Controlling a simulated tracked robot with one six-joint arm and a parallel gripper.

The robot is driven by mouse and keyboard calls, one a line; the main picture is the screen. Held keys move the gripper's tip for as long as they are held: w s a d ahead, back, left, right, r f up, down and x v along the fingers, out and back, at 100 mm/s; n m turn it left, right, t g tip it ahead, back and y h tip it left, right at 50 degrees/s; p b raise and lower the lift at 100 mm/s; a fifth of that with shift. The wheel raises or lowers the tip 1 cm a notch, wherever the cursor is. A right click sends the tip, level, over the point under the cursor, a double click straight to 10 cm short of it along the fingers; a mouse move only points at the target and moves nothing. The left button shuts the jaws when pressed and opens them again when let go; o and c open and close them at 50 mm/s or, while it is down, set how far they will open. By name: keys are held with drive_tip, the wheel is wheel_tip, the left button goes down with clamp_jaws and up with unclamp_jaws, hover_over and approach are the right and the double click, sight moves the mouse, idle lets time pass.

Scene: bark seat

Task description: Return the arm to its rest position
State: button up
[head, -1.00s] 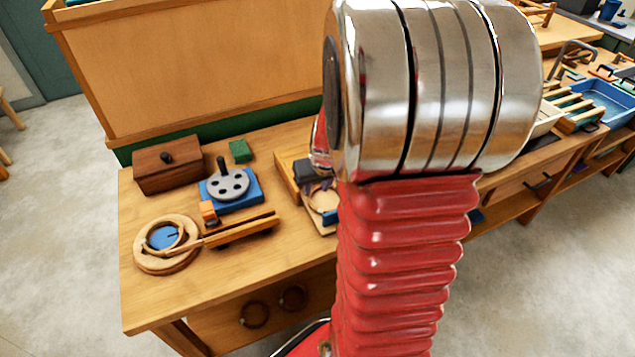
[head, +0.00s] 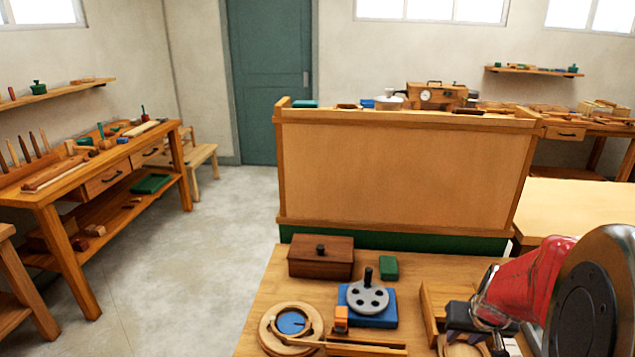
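My arm shows at the lower right, as a red link and a large dark round joint. My gripper (head: 482,335) is at the end of the red link, low over the right part of the wooden workbench (head: 258,322). It is small, dark and partly cut off by the bottom edge, so I cannot tell whether its fingers are open or shut. A wooden tray (head: 427,309) is beside and partly behind it. No held object can be made out.
A dark wooden box (head: 320,262), a green block (head: 388,267), a blue base with a grey disc (head: 368,300) and a ringed wooden piece (head: 275,325) stand left of my gripper. A tall wooden panel (head: 400,175) rises behind. Open floor (head: 190,270) lies left.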

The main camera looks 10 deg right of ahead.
drive_tip(key=s+a+r+n, duration=0.1)
drive_tip(key=s+a+r, duration=0.2)
drive_tip(key=a+r, duration=0.2)
drive_tip(key=s+a+r+n+t+y, duration=0.1)
drive_tip(key=s+a+r, duration=0.3)
drive_tip(key=a, duration=0.8)
drive_tip(key=s+a+r+n, duration=0.2)
drive_tip(key=s+a+r, duration=0.2)
drive_tip(key=a+r, duration=0.2)
drive_tip(key=shift+s+a+r+n+t+y, duration=0.3)
drive_tip(key=shift+a+y, duration=0.1)
drive_tip(key=shift+a, duration=0.75)
